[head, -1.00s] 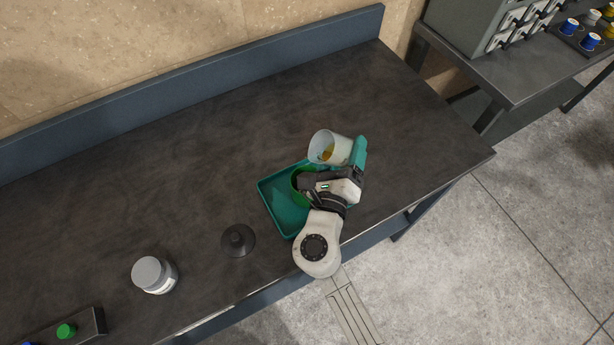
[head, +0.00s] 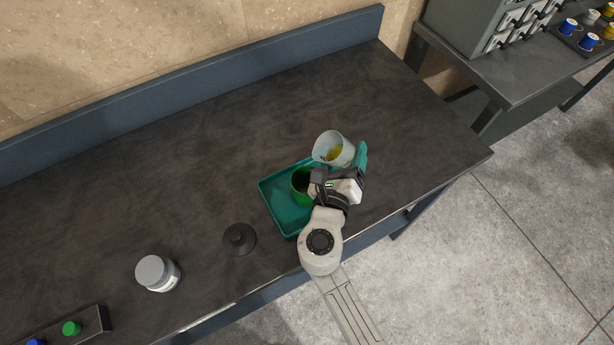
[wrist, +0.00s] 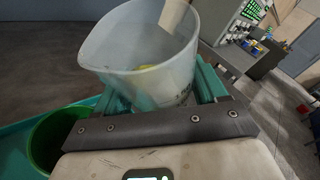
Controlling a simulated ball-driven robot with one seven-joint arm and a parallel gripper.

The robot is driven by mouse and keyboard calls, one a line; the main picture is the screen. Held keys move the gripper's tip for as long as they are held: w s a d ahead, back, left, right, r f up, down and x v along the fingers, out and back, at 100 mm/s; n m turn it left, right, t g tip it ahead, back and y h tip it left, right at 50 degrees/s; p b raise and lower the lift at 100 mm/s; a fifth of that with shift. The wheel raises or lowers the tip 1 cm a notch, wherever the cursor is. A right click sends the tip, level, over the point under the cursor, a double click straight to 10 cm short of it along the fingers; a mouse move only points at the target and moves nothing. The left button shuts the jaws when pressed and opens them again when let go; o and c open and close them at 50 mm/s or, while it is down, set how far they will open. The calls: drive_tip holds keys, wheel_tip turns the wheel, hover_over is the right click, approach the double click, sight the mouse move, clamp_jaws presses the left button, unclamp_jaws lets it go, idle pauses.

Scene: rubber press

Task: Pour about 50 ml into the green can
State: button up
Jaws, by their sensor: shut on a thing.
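My gripper (wrist: 160,95) is shut on a translucent pouring jug (wrist: 145,45) with a little yellow liquid in it. In the head view the jug (head: 333,148) is above the tray's upper right end, with my gripper (head: 352,168) at its right side. In the wrist view its spout points left, on the side of the green can. The green can (head: 301,186) stands in the teal tray, partly hidden by my gripper; its open top also shows in the wrist view (wrist: 45,140). No stream of liquid is visible. How far the jug is tilted is hard to tell.
The teal tray (head: 272,205) lies near the bench's front edge. A button box (head: 92,326) is at lower left. The bench behind the tray is clear.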

sight(352, 159)
idle(0.3)
drive_tip(key=d+f+m+g+y, duration=0.1)
drive_tip(key=w+d+f+m+g, duration=0.1)
drive_tip(key=m, duration=0.1)
drive_tip(key=shift+d+f+y, duration=0.1)
drive_tip(key=shift+f+y, duration=0.05)
drive_tip(key=shift+y, duration=0.25)
drive_tip(key=shift+w+d+f+m+g+y, duration=0.1)
drive_tip(key=shift+f+m+g+y, duration=0.15)
drive_tip(key=shift+f, duration=0.35)
drive_tip(key=shift+d+f+m+g, duration=0.15)
drive_tip(key=shift+f+m, duration=0.2)
drive_tip(key=shift+f, duration=0.25)
drive_tip(key=shift+w+d+f+m+g+y, duration=0.1)
drive_tip(key=shift+f+m+g+y, duration=0.15)
drive_tip(key=shift+f, duration=0.35)
